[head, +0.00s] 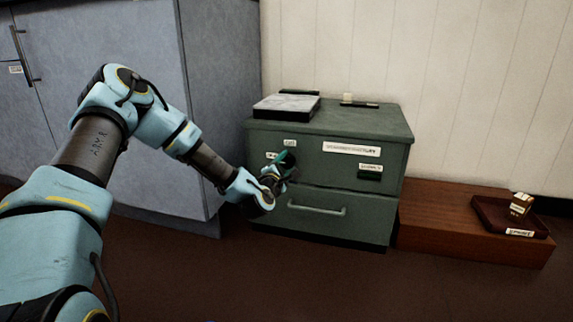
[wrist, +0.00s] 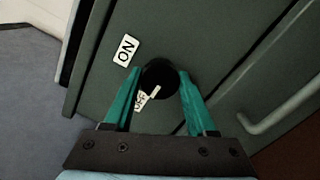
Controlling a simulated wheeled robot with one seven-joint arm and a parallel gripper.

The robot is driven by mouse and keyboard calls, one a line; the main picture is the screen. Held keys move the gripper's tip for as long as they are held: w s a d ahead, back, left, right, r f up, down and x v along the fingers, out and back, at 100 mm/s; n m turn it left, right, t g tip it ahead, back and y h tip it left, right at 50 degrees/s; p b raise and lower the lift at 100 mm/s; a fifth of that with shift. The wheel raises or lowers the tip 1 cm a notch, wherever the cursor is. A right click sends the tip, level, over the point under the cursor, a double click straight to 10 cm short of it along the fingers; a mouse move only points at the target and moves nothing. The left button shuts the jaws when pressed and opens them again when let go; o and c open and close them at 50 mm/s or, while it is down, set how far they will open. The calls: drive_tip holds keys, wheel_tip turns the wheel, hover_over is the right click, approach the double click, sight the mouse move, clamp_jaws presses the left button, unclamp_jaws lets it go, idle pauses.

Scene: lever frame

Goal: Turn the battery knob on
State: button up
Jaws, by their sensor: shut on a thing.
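The battery knob (wrist: 160,74) is round and black on the green cabinet front. It sits between the two teal fingers of my gripper (wrist: 160,82), which is shut on it. A white "ON" label (wrist: 126,50) lies up and left of the knob in the wrist view. A white "OFF" label (wrist: 140,101) lies just below it, partly covered, with a small white mark beside it at the knob's lower edge. In the head view my gripper (head: 283,164) is at the upper left of the cabinet front and hides the knob.
The green cabinet (head: 385,216) has a lower drawer handle (head: 316,210) and a dark labelled fitting (head: 370,173). A pale-topped box (head: 286,106) lies on it. A low wooden platform (head: 432,211) with a tray (head: 487,215) is at right. A grey cupboard (head: 125,60) stands at left.

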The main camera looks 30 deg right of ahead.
drive_tip(key=shift+m+p, duration=0.4)
drive_tip(key=m+p, duration=0.2)
drive_tip(key=shift+r+m, duration=0.2)
drive_tip(key=shift+m, duration=0.2)
drive_tip(key=m+p, duration=0.4)
drive_tip(key=m, duration=0.1)
drive_tip(key=shift+y, duration=0.3)
drive_tip(key=m+p, duration=0.2)
drive_tip(key=m, duration=0.2)
drive_tip(key=shift+f+m, duration=0.15)
drive_tip(key=shift+m, duration=0.15)
drive_tip(key=m+p, duration=0.1)
drive_tip(key=m, duration=0.2)
drive_tip(key=shift+f+m+y+p, duration=0.1)
drive_tip(key=shift+m+y+p, duration=0.2)
drive_tip(key=shift+m, duration=0.4)
drive_tip(key=o, duration=1.4)
